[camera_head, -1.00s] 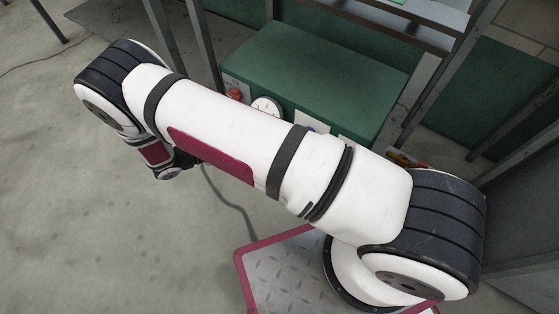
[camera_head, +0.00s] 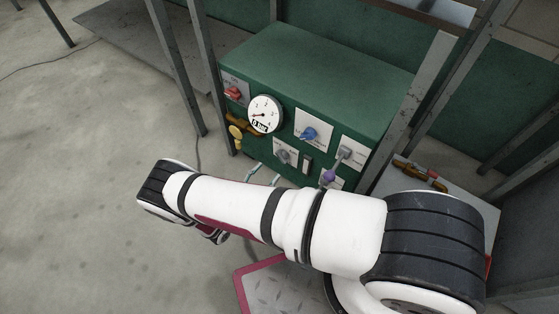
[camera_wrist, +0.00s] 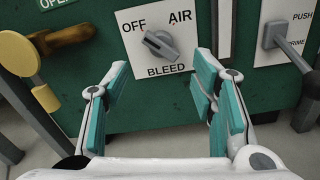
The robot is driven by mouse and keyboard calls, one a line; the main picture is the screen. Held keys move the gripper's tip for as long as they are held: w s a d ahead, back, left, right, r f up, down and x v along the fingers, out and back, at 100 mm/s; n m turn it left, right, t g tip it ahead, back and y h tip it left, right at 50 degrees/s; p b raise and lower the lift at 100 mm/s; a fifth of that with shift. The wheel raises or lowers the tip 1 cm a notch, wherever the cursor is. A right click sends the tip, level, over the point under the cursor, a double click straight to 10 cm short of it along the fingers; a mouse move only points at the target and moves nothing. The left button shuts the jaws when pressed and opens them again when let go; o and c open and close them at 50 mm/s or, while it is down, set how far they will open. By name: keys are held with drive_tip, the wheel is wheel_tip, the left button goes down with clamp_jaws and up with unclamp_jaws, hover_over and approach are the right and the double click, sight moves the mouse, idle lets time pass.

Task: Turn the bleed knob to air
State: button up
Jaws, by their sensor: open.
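The bleed knob (camera_wrist: 160,44) is a small grey knob on a white plate marked OFF, AIR and BLEED. Its bar slants from upper left to lower right, with the upper-left end toward OFF. In the head view it is the small grey knob (camera_head: 285,156) low on the front of the green box (camera_head: 310,65). My gripper (camera_wrist: 162,80) is open and empty in the wrist view. Its teal-padded fingers are spread below and to either side of the knob, apart from it.
A yellow-handled brass valve (camera_wrist: 50,65) is left of the plate. A grey lever (camera_wrist: 285,40) marked PUSH and PRIME is on the right. A gauge (camera_head: 265,114), red knob (camera_head: 233,93) and blue knob (camera_head: 309,133) sit higher. Metal posts (camera_head: 205,90) flank the box.

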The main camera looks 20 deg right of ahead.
sight(280, 159)
drive_tip(key=b+x, duration=0.2)
drive_tip(key=x, duration=0.6)
drive_tip(key=shift+w+d, duration=0.1)
